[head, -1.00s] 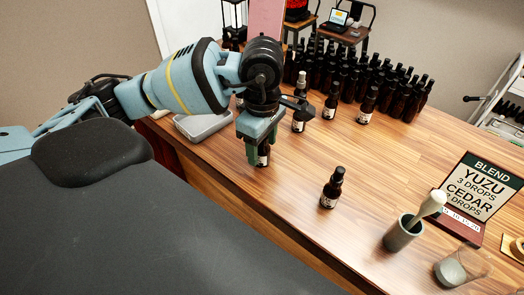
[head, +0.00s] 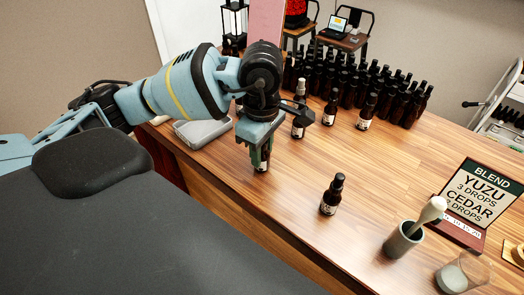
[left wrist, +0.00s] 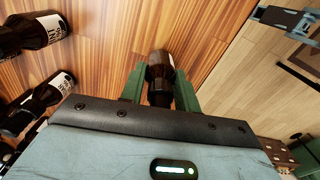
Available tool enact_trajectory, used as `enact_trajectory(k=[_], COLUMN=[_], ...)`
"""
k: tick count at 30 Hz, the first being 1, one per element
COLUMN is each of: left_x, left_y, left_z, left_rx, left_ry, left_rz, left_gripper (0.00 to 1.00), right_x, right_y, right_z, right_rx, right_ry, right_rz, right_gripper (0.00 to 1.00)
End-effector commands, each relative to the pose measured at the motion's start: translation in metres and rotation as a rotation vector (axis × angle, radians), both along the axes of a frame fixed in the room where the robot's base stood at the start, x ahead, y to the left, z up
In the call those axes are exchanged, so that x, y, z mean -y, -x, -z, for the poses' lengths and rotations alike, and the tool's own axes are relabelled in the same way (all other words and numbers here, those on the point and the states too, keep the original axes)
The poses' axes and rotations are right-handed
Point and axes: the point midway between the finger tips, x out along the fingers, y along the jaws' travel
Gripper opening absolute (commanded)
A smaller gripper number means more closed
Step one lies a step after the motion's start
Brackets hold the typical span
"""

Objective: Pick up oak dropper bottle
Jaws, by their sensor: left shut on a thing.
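My left gripper (head: 258,158) points down over the wooden counter and is shut on a small dark dropper bottle (head: 264,160) with a pale label. In the left wrist view the bottle (left wrist: 160,76) sits between the two green fingers of the gripper (left wrist: 160,88). The bottle is upright at or just above the counter; I cannot tell whether it touches. The gripper hides part of it, and its label is too small to read. Another dark labelled bottle (head: 331,195) stands alone to the right. My right gripper is not in view.
Several dark bottles (head: 350,85) crowd the back of the counter (head: 300,215). A grey tray (head: 203,130) lies behind the arm. A mortar with pestle (head: 404,238), a glass (head: 462,271) and a BLEND sign (head: 477,200) stand at right. The counter's middle is mostly clear.

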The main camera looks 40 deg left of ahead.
Motion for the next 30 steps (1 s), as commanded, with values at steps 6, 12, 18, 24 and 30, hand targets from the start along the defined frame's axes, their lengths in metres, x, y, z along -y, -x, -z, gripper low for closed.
enact_trajectory(k=[6,12,18,24,30], left_x=[0.000,0.002,0.014,0.034,0.058], left_y=[-0.001,0.003,0.023,0.057,0.099], left_z=[-0.016,-0.031,-0.033,-0.036,-0.041], left_rx=[0.002,0.000,0.002,0.002,0.003], left_ry=[0.001,0.000,0.001,0.002,0.002], left_rz=[0.000,0.004,0.005,0.008,0.009], left_gripper=[0.08,0.08,0.08,0.08,0.08], right_x=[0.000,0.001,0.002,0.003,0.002], right_y=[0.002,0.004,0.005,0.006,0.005], right_z=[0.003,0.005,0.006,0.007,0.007], right_rx=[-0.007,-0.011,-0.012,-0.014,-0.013], right_ry=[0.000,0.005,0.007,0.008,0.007], right_rz=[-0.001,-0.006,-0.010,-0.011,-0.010], right_gripper=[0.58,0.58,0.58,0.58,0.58])
